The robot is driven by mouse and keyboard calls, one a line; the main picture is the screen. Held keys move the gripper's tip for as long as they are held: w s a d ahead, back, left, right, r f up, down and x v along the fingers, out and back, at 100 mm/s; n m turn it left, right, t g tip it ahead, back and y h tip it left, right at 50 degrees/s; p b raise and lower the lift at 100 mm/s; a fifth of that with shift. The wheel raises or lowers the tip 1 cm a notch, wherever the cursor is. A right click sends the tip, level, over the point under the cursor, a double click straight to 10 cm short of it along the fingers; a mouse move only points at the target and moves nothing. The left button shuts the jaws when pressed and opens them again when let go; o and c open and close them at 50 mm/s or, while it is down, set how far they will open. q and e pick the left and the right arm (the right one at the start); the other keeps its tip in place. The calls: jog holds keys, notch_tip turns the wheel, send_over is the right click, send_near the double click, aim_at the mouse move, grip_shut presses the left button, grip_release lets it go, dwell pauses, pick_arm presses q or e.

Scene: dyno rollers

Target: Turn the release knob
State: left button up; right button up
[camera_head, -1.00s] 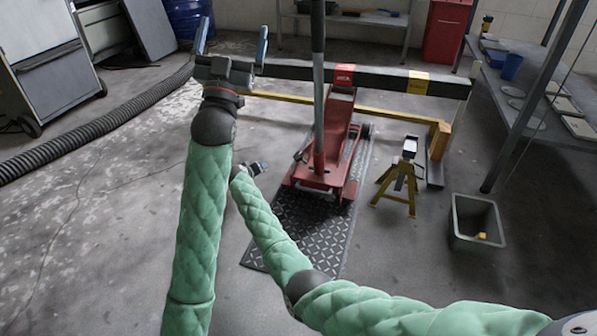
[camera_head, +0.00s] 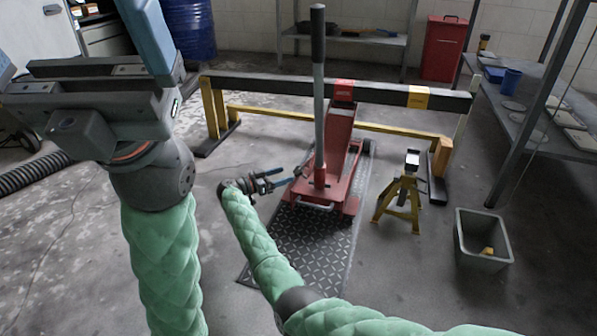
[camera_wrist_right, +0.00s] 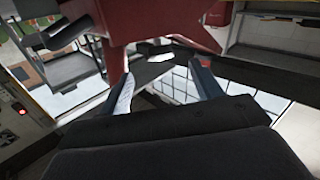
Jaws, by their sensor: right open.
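The red floor jack (camera_head: 338,135) stands on a dark tread mat (camera_head: 310,245), its long handle (camera_head: 318,85) upright. My right gripper (camera_head: 282,178) is open at the left side of the jack, its fingers pointing right toward the jack's lower body. In the right wrist view the fingers (camera_wrist_right: 164,88) are spread, with the red jack body (camera_wrist_right: 150,18) just beyond them. A small dark part lies between and past the fingertips; I cannot tell whether it is the release knob. My left gripper (camera_head: 72,58) is large at the left, raised, its fingers wide apart and empty.
A black beam (camera_head: 385,94) on yellow stands crosses behind the jack. A yellow jack stand (camera_head: 400,200) and a grey bin (camera_head: 484,240) are to the right, near a metal shelf (camera_head: 530,125). A blue drum (camera_head: 188,30) is at the back left.

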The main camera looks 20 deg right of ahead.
aim_at(297, 170)
jog(key=b+x, duration=0.3)
jog(key=x, duration=0.3)
jog(key=shift+d+f, duration=0.15)
jog(key=shift+d, duration=0.1)
jog(key=shift+w+d+b, duration=0.15)
jog(key=shift+d+b, duration=0.15)
jog(key=shift+d, duration=0.1)
jog(key=c, duration=1)
